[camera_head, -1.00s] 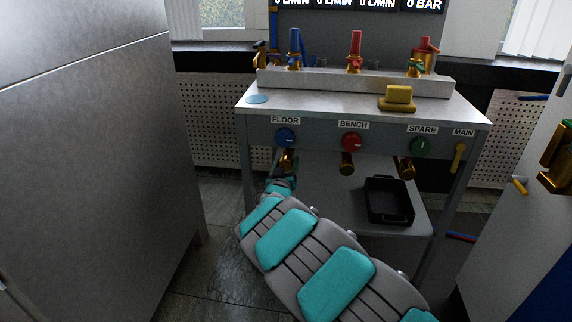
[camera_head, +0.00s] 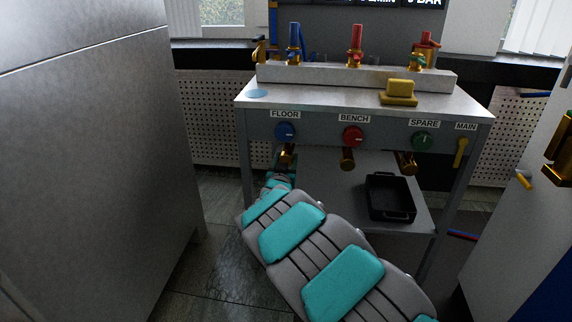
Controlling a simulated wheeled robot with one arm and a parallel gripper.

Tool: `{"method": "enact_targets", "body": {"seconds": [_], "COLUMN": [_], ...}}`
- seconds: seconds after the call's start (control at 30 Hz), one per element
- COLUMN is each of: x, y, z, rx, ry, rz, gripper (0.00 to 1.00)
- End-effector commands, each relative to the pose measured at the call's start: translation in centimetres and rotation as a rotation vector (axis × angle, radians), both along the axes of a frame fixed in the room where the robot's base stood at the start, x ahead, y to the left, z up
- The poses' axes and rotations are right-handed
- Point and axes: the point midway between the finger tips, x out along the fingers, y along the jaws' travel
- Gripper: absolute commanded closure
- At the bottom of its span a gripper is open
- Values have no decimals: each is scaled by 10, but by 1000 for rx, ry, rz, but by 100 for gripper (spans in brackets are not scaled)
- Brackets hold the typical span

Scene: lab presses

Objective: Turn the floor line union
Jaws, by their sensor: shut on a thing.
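The brass floor line union (camera_head: 288,153) sticks out of the bench front below the blue knob (camera_head: 285,131) and the FLOOR label (camera_head: 285,114). My teal and grey arm reaches up to it from the lower right. My gripper (camera_head: 283,165) is at the union's lower end, small and dark, partly hidden by my own wrist. It is shut on the union. The fingers themselves can hardly be made out.
Bench and spare brass unions (camera_head: 347,158) hang to the right, under red and green knobs. A yellow MAIN lever (camera_head: 461,152) is at the far right. A black tray (camera_head: 390,196) sits on the lower shelf (camera_head: 335,200). A tall grey cabinet (camera_head: 90,160) fills the left.

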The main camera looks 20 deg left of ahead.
Motion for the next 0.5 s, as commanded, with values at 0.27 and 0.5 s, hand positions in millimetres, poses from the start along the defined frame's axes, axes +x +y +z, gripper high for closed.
{"method": "enact_targets", "body": {"seconds": [0.27,0.5], "x": [0,0], "y": [0,0], "z": [0,0], "rx": [16,17], "ry": [5,4], "rz": [0,0], "gripper": [100,23]}}
